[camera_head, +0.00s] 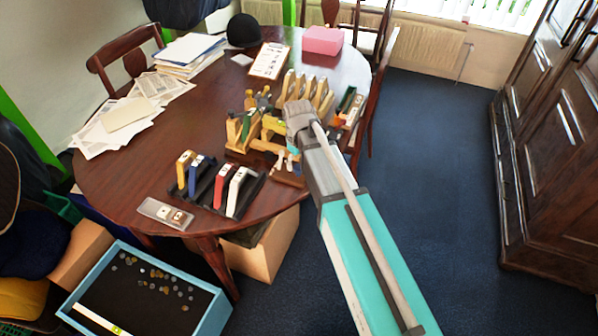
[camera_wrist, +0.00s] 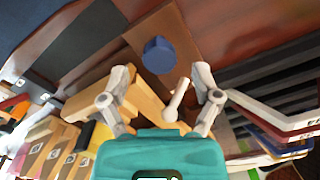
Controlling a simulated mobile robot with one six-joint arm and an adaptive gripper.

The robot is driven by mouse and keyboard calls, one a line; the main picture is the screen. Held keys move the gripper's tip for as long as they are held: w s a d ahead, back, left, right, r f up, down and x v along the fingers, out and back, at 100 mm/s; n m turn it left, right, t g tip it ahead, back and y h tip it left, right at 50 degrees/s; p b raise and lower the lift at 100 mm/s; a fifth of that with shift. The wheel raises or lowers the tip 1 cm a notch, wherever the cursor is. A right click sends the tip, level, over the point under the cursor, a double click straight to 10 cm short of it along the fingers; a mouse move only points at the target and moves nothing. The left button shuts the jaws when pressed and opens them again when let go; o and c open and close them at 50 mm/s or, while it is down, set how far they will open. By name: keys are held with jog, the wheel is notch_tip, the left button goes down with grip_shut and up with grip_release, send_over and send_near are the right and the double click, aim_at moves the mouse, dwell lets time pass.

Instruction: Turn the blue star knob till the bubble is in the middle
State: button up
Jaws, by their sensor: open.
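The blue knob (camera_wrist: 158,55) shows in the wrist view as a dark blue round piece beyond my fingertips, against brown wood. My gripper (camera_wrist: 163,82) is open, one finger on each side, with nothing held between them. The knob lies just ahead of the gap, apart from both fingers. A white peg-like part (camera_wrist: 177,98) stands between the fingers. No bubble can be made out in either view.
The round table (camera_head: 135,170) carries a rack (camera_head: 262,186) with red, white, blue and yellow-ended pieces left of my gripper. Pale wooden pieces (camera_head: 312,88) stand behind the fixture. Papers (camera_head: 118,125) and a pink box (camera_head: 322,40) lie farther off. The table's left front is mostly clear.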

jog(key=shift+f+b, duration=0.95)
jog(key=shift+f, duration=0.3)
jog(key=shift+c, duration=0.2)
grip_shut()
